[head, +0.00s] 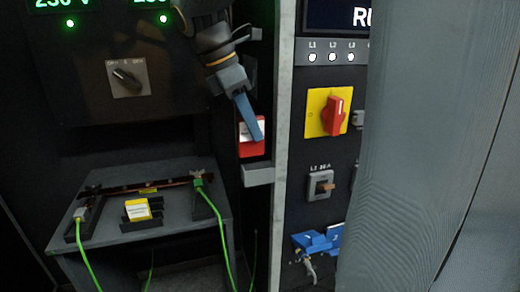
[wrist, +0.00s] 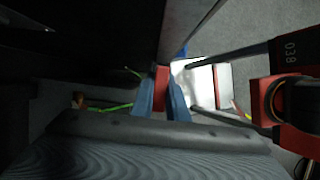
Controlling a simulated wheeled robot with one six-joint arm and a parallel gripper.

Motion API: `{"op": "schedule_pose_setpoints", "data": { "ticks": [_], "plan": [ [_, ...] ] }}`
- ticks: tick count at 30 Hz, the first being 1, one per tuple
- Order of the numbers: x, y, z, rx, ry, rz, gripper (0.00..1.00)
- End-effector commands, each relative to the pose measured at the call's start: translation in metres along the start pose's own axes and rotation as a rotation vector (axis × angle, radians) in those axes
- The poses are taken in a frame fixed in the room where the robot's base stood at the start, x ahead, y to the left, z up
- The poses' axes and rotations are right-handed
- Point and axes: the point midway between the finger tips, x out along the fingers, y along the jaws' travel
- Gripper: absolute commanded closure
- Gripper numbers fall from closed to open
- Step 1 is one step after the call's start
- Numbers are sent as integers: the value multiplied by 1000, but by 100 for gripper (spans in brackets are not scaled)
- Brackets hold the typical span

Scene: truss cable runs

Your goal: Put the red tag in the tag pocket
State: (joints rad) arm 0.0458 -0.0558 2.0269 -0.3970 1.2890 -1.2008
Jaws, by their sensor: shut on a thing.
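The red tag (head: 245,149) has a white label and shows in the head view beside the grey upright post. My gripper (head: 257,136), with blue fingers pointing down, is shut on it. In the wrist view the red tag (wrist: 161,78) shows as a narrow red strip between the blue fingers of my gripper (wrist: 162,100). A grey pocket-like ledge (head: 259,175) sticks out from the post just below the tag; it looks like the tag pocket. I cannot tell whether the tag's lower edge touches it or is inside.
A grey table (head: 180,226) at lower left carries a yellow tag (head: 137,209) in a black holder and green cables (head: 221,235). Right of the post are a red rotary switch (head: 334,112) on yellow and a blue device (head: 318,241). A large grey panel (head: 430,150) fills the right.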

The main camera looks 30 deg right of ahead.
Motion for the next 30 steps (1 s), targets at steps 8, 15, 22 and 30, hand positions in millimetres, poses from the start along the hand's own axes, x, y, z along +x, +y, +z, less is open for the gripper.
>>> {"op": "schedule_pose_setpoints", "data": {
  "ticks": [8, 15, 22, 30],
  "plan": [
    [30, 0, 2, -3, -1, -1, 100],
    [52, 0, -8, -3, -1, -2, 100],
    [71, -1, -12, -2, 0, 0, 100],
    [72, 0, -12, -2, 0, 0, 100]
  ]
}}
